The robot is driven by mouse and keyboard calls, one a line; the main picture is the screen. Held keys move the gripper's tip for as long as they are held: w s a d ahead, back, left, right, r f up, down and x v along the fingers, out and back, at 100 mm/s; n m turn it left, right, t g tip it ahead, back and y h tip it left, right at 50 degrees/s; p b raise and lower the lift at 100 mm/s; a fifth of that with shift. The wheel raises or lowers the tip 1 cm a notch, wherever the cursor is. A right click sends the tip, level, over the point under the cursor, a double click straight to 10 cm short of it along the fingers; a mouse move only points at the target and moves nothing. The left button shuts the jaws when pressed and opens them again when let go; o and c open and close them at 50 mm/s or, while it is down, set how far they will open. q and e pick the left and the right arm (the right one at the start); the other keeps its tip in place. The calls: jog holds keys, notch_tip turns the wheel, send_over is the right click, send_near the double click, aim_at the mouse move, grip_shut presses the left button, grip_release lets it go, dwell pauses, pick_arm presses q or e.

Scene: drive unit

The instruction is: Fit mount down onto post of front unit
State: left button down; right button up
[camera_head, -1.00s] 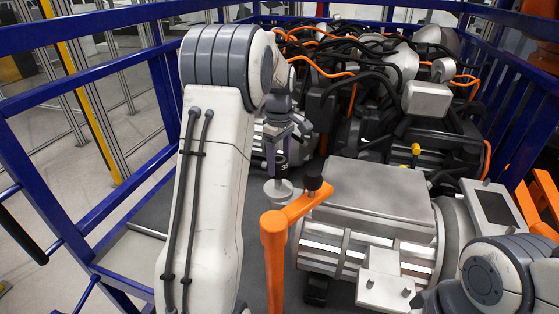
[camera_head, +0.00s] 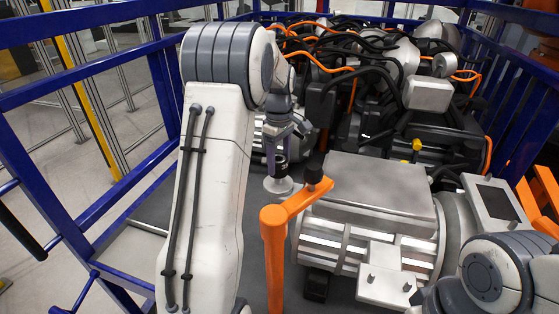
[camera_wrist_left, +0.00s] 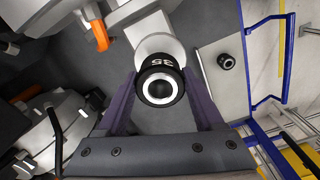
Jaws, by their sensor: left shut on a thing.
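The mount (camera_wrist_left: 160,88), a short black cylinder with a pale ring on top and a white "35" on its side, sits between the two purple fingers of my left gripper (camera_wrist_left: 163,105). The gripper is shut on it. In the head view my left gripper (camera_head: 275,155) hangs left of the front unit (camera_head: 370,195), a silver ribbed housing. A pale grey disc (camera_head: 279,187) shows just under the mount; I cannot tell whether it is part of it. I cannot make out the post. My right gripper is out of view.
Cables and a second unit (camera_head: 430,155) fill the back. Blue rails (camera_head: 90,215) enclose the left. A black ring (camera_wrist_left: 226,61) lies on a grey plate.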

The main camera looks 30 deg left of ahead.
aim_at(279, 170)
pick_arm(q)
jog(key=shift+f, duration=0.1)
jog(key=shift+f+b, duration=0.85)
jog(key=shift+f, duration=0.6)
jog(key=shift+f, duration=0.15)
grip_release()
jog(key=shift+r, duration=0.35)
notch_tip(279, 170, up, 10)
jog(key=b, duration=0.1)
jog(key=shift+b, duration=0.4)
